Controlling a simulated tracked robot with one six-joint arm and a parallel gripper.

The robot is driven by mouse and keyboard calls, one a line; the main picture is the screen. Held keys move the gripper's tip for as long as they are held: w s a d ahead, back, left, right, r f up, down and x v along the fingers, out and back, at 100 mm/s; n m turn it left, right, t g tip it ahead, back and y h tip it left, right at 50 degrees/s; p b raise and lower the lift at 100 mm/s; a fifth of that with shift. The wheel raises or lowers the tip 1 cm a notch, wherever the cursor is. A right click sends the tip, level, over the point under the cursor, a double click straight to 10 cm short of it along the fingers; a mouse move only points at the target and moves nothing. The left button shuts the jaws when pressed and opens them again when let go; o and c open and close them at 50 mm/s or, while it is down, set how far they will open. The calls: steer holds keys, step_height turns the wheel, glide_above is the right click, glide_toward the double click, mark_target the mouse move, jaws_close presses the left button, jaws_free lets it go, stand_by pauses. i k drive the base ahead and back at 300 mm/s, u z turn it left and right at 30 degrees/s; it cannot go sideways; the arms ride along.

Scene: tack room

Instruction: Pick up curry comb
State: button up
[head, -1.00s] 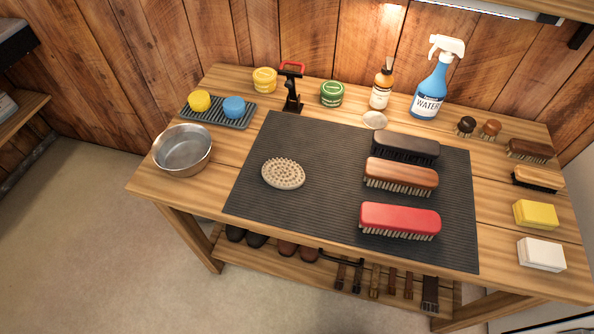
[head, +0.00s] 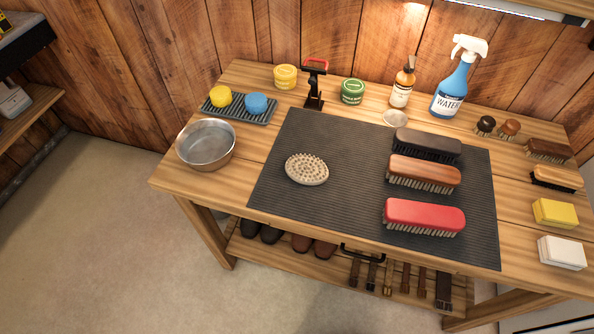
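The curry comb (head: 307,169) is a pale oval with short nubs facing up. It lies on the left part of the dark ribbed mat (head: 340,133) on the wooden bench. Nothing touches it, and there is clear mat around it. My gripper is not in the head view.
A red brush (head: 424,214), a brown brush (head: 424,172) and a black brush (head: 427,146) lie on the mat's right side. A metal bowl (head: 206,145) stands left of the mat. Tins, bottles and a blue spray bottle (head: 455,82) line the back. The mat's front left is clear.

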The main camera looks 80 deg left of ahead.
mark_target(308, 170)
steer(key=u, duration=0.05)
steer(key=k, duration=1.35)
steer(key=u, duration=2.45)
steer(key=i, duration=0.95)
